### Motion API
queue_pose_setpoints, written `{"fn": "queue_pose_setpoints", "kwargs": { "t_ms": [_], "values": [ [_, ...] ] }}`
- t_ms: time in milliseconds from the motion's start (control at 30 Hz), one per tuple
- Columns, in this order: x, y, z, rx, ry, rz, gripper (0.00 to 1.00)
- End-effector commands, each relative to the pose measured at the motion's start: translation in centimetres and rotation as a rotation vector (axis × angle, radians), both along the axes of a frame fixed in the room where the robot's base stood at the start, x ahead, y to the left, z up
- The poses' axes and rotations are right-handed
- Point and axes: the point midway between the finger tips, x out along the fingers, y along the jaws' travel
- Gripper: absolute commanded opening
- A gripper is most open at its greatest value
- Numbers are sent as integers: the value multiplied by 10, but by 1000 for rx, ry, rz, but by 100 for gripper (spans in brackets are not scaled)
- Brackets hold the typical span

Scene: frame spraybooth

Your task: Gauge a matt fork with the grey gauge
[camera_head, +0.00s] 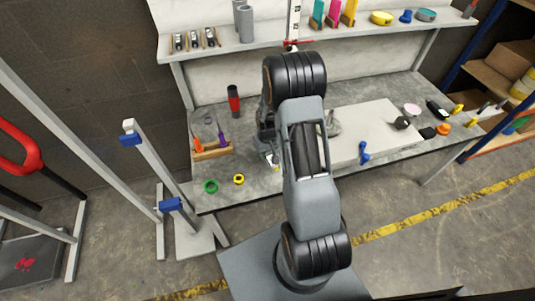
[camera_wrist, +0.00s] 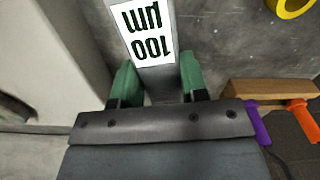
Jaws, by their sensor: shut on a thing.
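My gripper (camera_wrist: 158,74) is shut on a grey bar-shaped gauge (camera_wrist: 170,76) with a white label reading "100 µm", which appears upside down in the wrist view. Its green fingertips press on the gauge's two sides. The gauge's far end runs out of the top of that view. In the head view my gripper (camera_head: 268,152) is low over the left part of the bench, mostly hidden by my arm. I cannot make out a matt fork for certain in either view.
A wooden rack (camera_head: 212,153) with orange- and purple-handled tools (camera_wrist: 258,125) stands close by. A yellow ring (camera_head: 239,179) and green ring (camera_head: 210,186) lie near the front edge of the bench (camera_head: 265,193). A pale board (camera_head: 375,125) covers the right. A stand with blue clamps (camera_head: 150,165) is left.

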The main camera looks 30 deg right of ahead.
Motion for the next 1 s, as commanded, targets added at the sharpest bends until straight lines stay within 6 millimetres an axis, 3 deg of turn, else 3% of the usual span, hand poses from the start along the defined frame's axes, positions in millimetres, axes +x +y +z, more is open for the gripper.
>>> {"fn": "queue_pose_setpoints", "kwargs": {
  "t_ms": [567, 1000],
  "values": [
    [2, 0, 3, -3, -9, -17, 12],
    [2, 0, -29, -3, -8, -16, 12]
  ]
}}
